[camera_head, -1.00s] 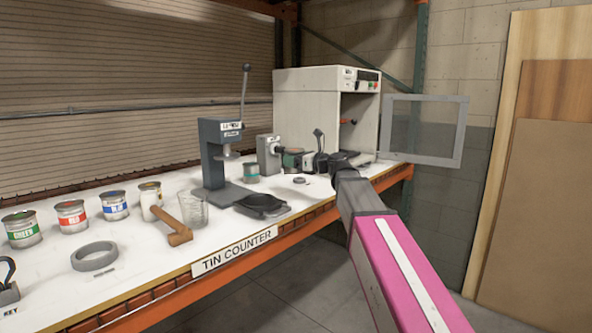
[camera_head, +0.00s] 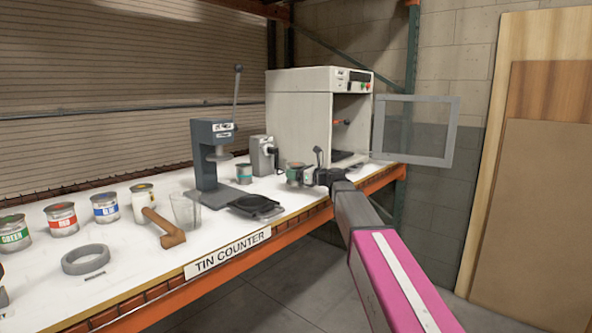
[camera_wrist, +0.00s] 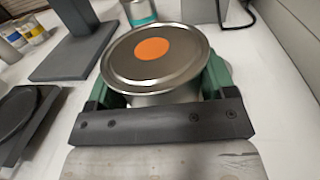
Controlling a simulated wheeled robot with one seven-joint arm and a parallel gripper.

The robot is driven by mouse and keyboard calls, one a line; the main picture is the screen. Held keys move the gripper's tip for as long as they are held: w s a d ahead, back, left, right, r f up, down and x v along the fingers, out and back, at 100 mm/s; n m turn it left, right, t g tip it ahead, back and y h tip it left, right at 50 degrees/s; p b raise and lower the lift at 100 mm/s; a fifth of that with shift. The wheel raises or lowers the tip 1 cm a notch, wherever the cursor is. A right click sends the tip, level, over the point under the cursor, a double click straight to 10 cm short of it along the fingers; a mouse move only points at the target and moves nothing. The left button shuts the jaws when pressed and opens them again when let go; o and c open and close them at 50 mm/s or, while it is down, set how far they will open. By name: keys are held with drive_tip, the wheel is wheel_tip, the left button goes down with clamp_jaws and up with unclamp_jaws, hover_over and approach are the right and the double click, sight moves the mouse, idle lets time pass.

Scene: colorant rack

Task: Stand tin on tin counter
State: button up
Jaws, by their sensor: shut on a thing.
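A metal tin with an orange dot on its lid (camera_wrist: 152,70) is between the green fingers of my gripper (camera_wrist: 158,82) in the wrist view. My gripper is shut on it, and the tin looks roughly upright. In the head view the held tin (camera_head: 294,172) is at the far part of the white tin counter (camera_head: 130,262), in front of the cabinet. My gripper (camera_head: 304,176) reaches it from the right. I cannot tell whether the tin's base touches the counter.
A teal-banded tin (camera_head: 244,174) stands left of the held tin. A grey press (camera_head: 212,160), a black round plate (camera_head: 256,207), a glass (camera_head: 185,211) and a hammer-like tool (camera_head: 163,229) stand nearby. An open-doored white cabinet (camera_head: 300,115) is behind. The counter's front edge is near my arm.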

drive_tip(key=shift+f, duration=1.2)
drive_tip(key=shift+f, duration=0.1)
drive_tip(key=o, duration=1)
drive_tip(key=v, duration=1.2)
